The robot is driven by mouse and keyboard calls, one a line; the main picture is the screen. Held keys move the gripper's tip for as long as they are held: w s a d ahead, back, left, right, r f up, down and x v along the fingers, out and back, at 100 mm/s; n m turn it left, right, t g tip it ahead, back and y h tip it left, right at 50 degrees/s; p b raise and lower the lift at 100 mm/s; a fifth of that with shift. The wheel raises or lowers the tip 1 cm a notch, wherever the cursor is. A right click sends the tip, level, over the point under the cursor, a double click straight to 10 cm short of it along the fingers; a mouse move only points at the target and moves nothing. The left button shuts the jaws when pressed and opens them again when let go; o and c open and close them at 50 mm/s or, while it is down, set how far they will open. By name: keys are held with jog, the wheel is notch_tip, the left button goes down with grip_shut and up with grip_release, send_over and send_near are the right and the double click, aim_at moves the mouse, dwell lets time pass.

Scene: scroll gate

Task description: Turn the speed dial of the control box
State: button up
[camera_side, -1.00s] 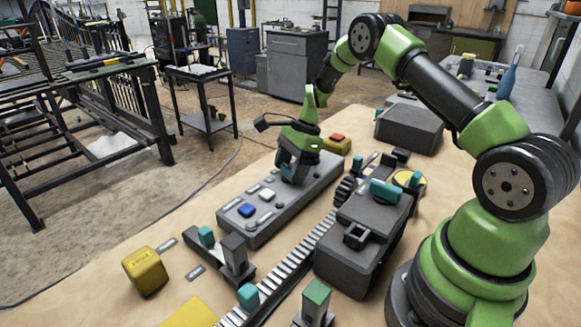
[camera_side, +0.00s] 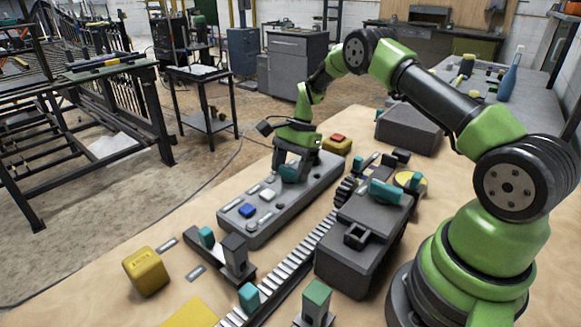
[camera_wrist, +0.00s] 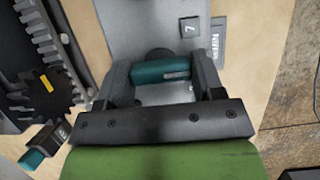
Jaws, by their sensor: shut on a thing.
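The control box (camera_side: 245,226) is a long grey box on the table, with a blue button (camera_side: 247,210), a white button (camera_side: 267,194) and small labels on top. My gripper (camera_side: 290,172) is over its far half. The gripper is shut on a teal dial handle (camera_wrist: 163,72), which lies as a bar between the two fingers in the wrist view. In the wrist view a dark round part shows behind the handle, and a small tag marked 7 (camera_wrist: 189,27) lies on the box beyond it. Most of the dial is hidden by the gripper in the side view.
A toothed rack (camera_side: 290,270) and a dark grey motor housing (camera_side: 365,230) stand to the right of the box. A yellow cube (camera_side: 146,271) is at the front left. A yellow box with a red button (camera_side: 337,142) stands just behind my gripper.

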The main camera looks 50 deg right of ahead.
jog(key=o, duration=0.9)
jog(key=shift+v, duration=5.05)
jog(key=shift+f, duration=0.1)
